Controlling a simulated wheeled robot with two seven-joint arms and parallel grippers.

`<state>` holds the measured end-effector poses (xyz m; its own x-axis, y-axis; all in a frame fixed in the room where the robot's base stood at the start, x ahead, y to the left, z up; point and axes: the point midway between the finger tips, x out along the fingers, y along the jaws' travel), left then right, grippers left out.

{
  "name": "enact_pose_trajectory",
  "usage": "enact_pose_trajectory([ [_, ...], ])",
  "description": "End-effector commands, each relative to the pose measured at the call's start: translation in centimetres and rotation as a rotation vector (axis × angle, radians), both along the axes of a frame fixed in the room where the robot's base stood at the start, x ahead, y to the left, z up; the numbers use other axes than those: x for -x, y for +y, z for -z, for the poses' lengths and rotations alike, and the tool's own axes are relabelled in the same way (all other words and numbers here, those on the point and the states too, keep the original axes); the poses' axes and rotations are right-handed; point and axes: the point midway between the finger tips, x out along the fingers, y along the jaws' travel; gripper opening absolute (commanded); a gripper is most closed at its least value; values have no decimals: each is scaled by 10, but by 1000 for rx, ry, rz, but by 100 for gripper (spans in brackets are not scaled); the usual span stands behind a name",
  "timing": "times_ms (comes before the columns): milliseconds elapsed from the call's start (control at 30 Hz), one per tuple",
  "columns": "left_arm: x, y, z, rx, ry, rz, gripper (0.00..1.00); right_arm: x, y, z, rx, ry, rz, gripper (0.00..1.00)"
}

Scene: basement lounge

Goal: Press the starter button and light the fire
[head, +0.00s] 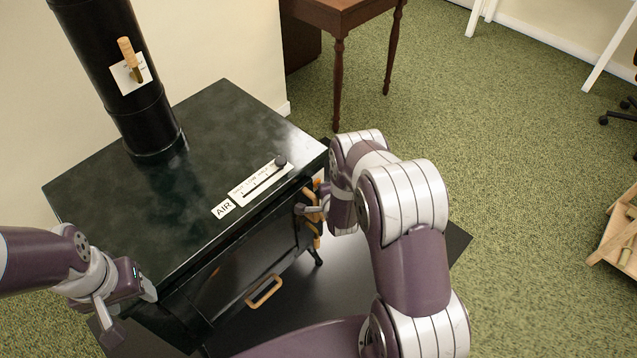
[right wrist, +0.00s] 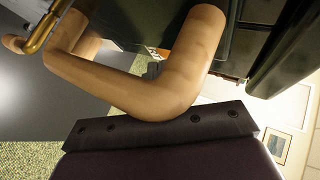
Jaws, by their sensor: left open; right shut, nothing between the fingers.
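The black stove (head: 215,165) stands at left with a dark glass front door (head: 235,285) and a wooden door handle (head: 264,291). My right gripper (head: 309,211) is shut and empty at the stove's right front corner, beside tan, wood-coloured pieces (head: 317,236). I cannot tell whether it touches them. In the right wrist view, large tan shapes fill the middle, and a small orange and white patch (right wrist: 165,53) shows behind them near the stove's dark side. I cannot make out a starter button. My left gripper (head: 128,311) is open and empty at the stove's left front.
A black flue pipe (head: 112,75) with a wooden-handled damper (head: 130,60) rises from the stove top. An AIR slider (head: 262,179) lies along the top's front edge. A dark floor plate (head: 340,295) lies below.

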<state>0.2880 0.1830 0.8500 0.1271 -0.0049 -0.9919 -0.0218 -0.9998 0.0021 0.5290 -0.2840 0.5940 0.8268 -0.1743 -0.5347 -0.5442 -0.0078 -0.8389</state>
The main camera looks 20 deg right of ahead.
Motion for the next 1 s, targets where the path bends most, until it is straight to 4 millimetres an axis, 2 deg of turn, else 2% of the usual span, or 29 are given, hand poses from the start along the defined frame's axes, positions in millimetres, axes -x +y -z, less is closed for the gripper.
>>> enact_pose_trajectory([
  [167,0,0,-4,0,0,0,58,9,-3,-1,-1,2,-1,0],
  [467,0,0,-4,0,0,0,58,10,-4,0,-1,1,-1,0],
  [1000,0,0,-19,0,0,0,58,54,-22,-1,0,2,0,0],
])
